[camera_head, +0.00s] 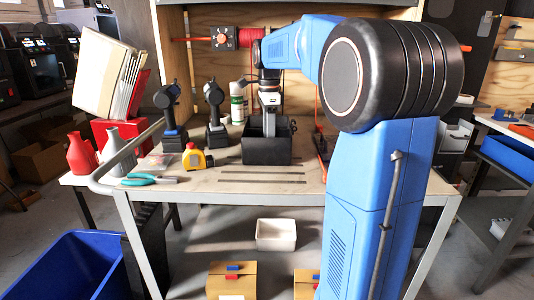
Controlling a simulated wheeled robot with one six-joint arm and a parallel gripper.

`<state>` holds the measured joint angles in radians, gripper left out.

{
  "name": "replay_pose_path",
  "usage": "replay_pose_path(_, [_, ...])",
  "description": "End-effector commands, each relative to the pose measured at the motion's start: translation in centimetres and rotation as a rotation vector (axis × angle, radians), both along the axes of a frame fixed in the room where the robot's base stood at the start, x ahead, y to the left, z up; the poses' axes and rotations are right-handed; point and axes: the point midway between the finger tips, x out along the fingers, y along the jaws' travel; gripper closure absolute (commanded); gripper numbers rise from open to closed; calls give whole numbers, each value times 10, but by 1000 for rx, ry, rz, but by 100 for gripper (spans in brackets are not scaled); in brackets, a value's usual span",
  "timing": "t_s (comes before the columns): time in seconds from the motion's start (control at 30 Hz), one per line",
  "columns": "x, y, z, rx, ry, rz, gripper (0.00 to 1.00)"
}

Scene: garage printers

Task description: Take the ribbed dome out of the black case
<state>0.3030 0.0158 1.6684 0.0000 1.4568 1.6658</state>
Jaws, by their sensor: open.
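The black case (262,152) stands upright on the workbench, open at the top. My gripper (269,126) points straight down over it, and its lower end is at or inside the case's opening. Its fingers are small and partly hidden by the case's front wall. The gripper is open. I cannot see the ribbed dome; the case's front wall and my gripper cover the inside of the case.
Teal-handled pliers (147,180) lie at the front left.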

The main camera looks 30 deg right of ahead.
Motion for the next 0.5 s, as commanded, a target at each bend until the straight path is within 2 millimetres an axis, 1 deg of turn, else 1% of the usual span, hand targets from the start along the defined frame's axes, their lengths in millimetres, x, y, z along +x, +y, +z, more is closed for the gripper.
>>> replay_pose_path(0.2, [4,6,-28,1,3,1,54])
replay_pose_path(0.3, [4,5,-40,1,2,0,54])
replay_pose_path(0.4, [4,5,-47,1,2,0,54])
replay_pose_path(0.5, [4,5,-49,0,1,0,54])
